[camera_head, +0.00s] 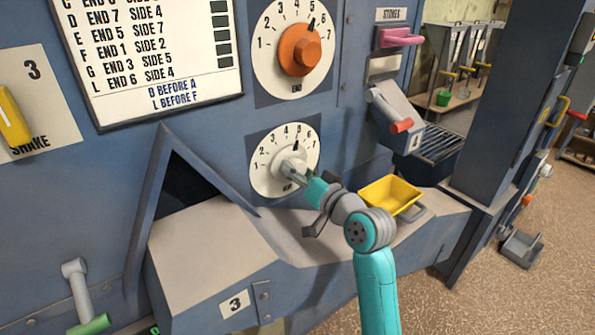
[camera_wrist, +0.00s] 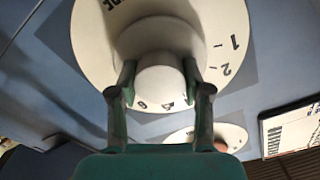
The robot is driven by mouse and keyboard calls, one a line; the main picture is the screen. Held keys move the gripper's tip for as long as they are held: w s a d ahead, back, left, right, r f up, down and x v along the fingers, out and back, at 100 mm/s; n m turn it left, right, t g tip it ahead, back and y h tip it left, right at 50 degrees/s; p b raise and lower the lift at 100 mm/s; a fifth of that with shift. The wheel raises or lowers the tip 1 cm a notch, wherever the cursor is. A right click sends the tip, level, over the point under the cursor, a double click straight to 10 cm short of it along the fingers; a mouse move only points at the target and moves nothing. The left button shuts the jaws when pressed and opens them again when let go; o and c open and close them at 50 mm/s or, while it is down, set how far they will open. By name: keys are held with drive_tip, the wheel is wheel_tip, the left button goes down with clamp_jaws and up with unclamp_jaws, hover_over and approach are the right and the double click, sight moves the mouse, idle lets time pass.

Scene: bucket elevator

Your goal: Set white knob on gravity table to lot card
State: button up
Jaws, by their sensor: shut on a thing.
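The white knob (camera_head: 291,167) is at the centre of the lower numbered dial (camera_head: 264,181) on the blue machine. Its black pointer is near 5 in the head view. My gripper (camera_head: 303,175) is shut on this knob, with one finger on each side of it in the wrist view (camera_wrist: 158,84). The word under this dial is mostly covered; its end reads "DE" in the wrist view. The lot card (camera_head: 150,50) hangs at the upper left, with lettered rows of END and SIDE numbers. Its top is cut off. Its bottom reads "B BEFORE A" and "L BEFORE F".
An orange knob (camera_head: 300,50) on the END dial sits above. A yellow tray (camera_head: 390,196) is right of my arm. A red-tipped lever (camera_head: 401,126) and pink handle (camera_head: 402,37) are at the upper right. A grey ledge (camera_head: 210,247) lies below left.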

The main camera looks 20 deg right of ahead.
drive_tip(key=m, duration=0.6)
drive_tip(key=shift+m, duration=0.4)
idle(0.3)
drive_tip(key=o, duration=1.2)
drive_tip(key=shift+c, duration=0.2)
drive_tip(key=v, duration=1.2)
drive_tip(key=shift+s, duration=0.15)
